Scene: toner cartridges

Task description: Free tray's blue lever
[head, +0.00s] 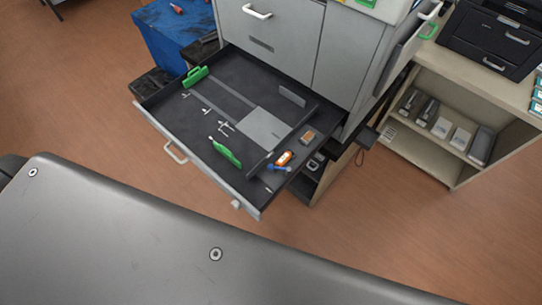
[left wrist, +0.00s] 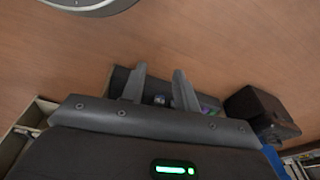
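A grey machine's tray (head: 165,125) is pulled out like a drawer in the head view. A small blue lever (head: 280,168) lies at its right front part, beside an orange and white piece (head: 284,157). I cannot tell from this distance what holds the lever. My left gripper (left wrist: 160,70) shows only in the left wrist view, its two fingers apart with nothing between them. It is away from the tray in the head view, where neither gripper shows. My right gripper is not in view.
Green guides (head: 226,152) and a grey plate (head: 264,128) are inside the tray. A shelf unit (head: 440,160) with a black printer (head: 490,40) stands right. A blue cloth-covered box (head: 175,38) stands at the back left.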

